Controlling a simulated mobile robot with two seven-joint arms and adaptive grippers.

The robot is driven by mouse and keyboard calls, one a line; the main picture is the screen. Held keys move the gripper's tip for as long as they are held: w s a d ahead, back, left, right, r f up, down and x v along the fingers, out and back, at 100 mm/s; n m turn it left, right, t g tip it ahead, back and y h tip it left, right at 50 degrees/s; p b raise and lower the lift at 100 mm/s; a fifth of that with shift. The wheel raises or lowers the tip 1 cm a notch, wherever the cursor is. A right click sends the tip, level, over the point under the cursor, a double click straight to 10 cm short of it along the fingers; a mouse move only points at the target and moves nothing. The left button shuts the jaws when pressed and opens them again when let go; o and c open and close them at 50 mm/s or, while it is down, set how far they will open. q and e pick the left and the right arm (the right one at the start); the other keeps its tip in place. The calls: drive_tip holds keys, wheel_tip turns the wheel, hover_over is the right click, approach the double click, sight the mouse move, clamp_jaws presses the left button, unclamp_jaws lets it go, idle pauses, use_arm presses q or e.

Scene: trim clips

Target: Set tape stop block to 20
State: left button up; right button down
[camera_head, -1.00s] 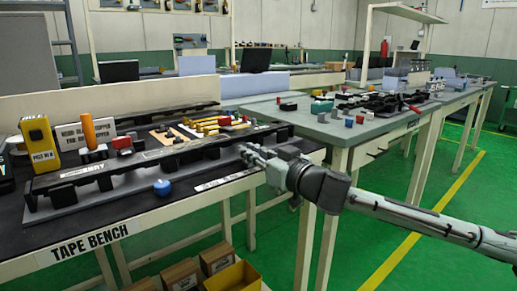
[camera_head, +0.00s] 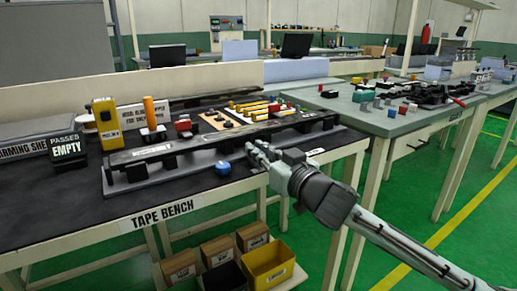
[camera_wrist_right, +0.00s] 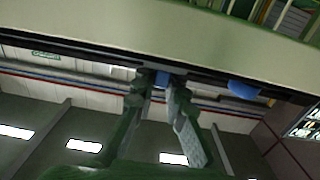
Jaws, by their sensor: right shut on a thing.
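A long dark rail fixture (camera_head: 150,153) with a pale label lies along the tape bench (camera_head: 90,207). A blue dome (camera_head: 223,168) sits at its front edge, and also shows in the right wrist view (camera_wrist_right: 243,88). My right gripper (camera_head: 255,153) is at the rail's front side, just right of the dome. I cannot tell the stop block or read the scale figures. My left gripper is not in view.
A display (camera_head: 67,148) reads "PASSES EMPTY". A yellow device (camera_head: 106,122) and an orange-handled tool (camera_head: 151,112) stand behind the rail. Yellow pieces lie on a board behind it. A yellow bin (camera_head: 268,265) and cardboard boxes (camera_head: 217,250) are below the bench.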

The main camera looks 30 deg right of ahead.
drive_tip(key=shift+s+a, duration=0.1)
drive_tip(key=shift+a, duration=0.15)
drive_tip(key=c, duration=1.5)
unclamp_jaws()
drive_tip(key=shift+a, duration=0.1)
drive_tip(key=shift+c, duration=0.2)
drive_tip(key=shift+s, duration=0.1)
drive_tip(key=s, duration=0.7)
drive_tip(key=shift+d, duration=0.4)
drive_tip(key=shift+s, duration=0.1)
